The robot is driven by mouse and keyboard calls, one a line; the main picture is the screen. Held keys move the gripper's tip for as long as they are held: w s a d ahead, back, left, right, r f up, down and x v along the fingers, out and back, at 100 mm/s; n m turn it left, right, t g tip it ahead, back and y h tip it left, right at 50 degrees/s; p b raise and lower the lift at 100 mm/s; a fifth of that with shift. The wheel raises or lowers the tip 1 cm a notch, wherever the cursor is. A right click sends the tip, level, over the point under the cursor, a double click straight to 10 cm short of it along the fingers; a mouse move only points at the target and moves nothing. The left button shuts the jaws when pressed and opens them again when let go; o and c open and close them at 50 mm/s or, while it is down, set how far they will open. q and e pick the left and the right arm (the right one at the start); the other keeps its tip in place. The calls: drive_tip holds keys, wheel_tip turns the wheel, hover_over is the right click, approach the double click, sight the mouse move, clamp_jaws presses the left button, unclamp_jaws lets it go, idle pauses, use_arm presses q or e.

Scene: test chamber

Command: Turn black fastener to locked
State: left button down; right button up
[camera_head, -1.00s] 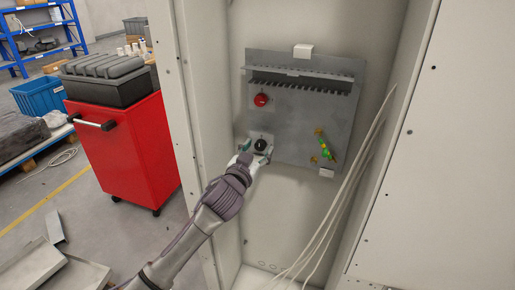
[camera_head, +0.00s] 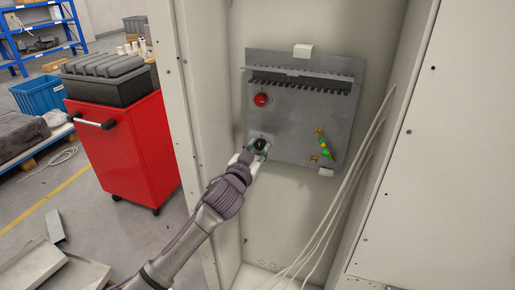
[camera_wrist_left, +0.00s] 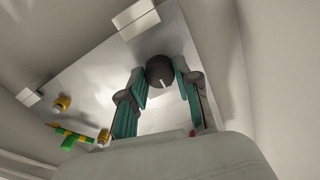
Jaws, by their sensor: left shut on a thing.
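The black fastener (camera_head: 260,144) is a round dark knob low on the left side of the grey metal panel (camera_head: 290,115) inside the cabinet. In the left wrist view the black fastener (camera_wrist_left: 160,73) shows a white line on its face. My left gripper (camera_head: 256,149) reaches it from below left. In the wrist view the teal fingers of my left gripper (camera_wrist_left: 160,82) stand on both sides of the knob and are shut on it. My right gripper is not in view.
A red knob (camera_head: 261,100) sits above the fastener. A green and yellow part (camera_head: 325,149) with brass fittings is on the panel's right. Pale cables (camera_head: 345,180) hang along the right cabinet wall. A red tool cart (camera_head: 125,150) stands outside, left.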

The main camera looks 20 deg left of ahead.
use_arm(q)
drive_tip(key=m+p, duration=0.2)
drive_tip(key=m, duration=0.1)
drive_tip(key=shift+r+m, duration=0.1)
drive_tip(key=shift+m, duration=0.3)
drive_tip(key=m+p, duration=0.2)
drive_tip(key=m, duration=0.3)
drive_tip(key=m+p, duration=0.2)
drive_tip(key=m, duration=0.2)
drive_tip(key=shift+d+m+y, duration=0.1)
drive_tip(key=shift+m+y, duration=0.2)
drive_tip(key=shift+m+p, duration=0.6)
drive_tip(key=shift+m, duration=1.2)
drive_tip(key=shift+f, duration=0.2)
drive_tip(key=c, duration=0.8)
unclamp_jaws()
